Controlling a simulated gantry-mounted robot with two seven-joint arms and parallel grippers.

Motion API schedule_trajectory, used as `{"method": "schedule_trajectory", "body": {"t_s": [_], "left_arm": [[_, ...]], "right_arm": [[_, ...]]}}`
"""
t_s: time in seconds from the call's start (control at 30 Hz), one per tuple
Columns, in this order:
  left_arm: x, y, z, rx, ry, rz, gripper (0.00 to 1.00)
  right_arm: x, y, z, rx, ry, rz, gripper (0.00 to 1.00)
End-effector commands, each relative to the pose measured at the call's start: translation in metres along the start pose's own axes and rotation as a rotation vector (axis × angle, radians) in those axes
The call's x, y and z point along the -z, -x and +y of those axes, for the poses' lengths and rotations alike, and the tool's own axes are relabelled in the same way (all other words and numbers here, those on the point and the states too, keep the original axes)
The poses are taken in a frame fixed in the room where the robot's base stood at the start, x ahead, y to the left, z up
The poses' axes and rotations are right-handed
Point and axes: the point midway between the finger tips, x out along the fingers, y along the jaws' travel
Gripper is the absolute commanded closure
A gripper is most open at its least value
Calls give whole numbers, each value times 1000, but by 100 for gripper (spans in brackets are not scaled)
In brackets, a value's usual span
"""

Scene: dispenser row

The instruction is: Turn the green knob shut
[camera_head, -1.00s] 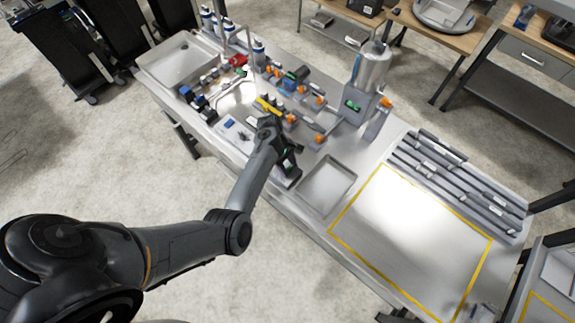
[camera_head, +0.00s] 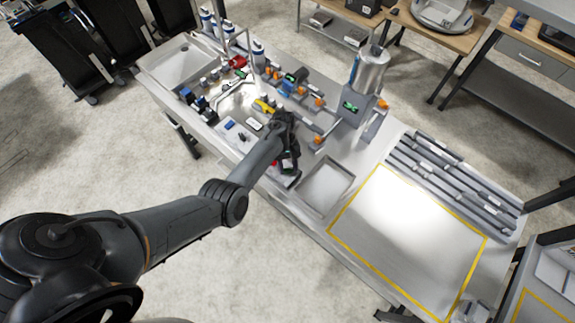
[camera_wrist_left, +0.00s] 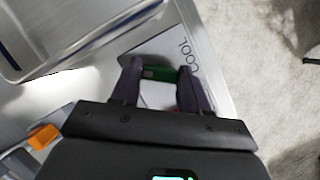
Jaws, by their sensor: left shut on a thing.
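The green knob (camera_wrist_left: 160,73) shows in the left wrist view as a dark green bar between the two purple-grey fingers of my left gripper (camera_wrist_left: 162,82). The fingers are shut on its two ends. It sits in front of a pale plate (camera_wrist_left: 150,47) with the printed word "COOL". In the head view my left gripper (camera_head: 289,163) is at the near edge of the steel bench, left of the shallow tray. There the gripper hides most of the knob, and its turned angle cannot be told. My right gripper is not in view.
A shallow steel tray (camera_head: 345,172) lies right of the gripper. Orange-knobbed valves (camera_head: 318,139) and a steel tank (camera_head: 369,72) stand behind it. A yellow lever (camera_head: 262,106) is to the left. The yellow-outlined area (camera_head: 410,235) is clear.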

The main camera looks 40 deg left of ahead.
Motion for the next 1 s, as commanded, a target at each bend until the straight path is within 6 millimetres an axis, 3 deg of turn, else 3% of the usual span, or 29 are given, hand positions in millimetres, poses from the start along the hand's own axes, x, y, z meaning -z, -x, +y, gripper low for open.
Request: {"method": "schedule_trajectory", "body": {"t_s": [0.6,1.0], "left_arm": [[0,1,3,224,-537,3,86],[-1,0,5,325,-783,4,86]], "right_arm": [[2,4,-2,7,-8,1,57],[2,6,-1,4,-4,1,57]]}}
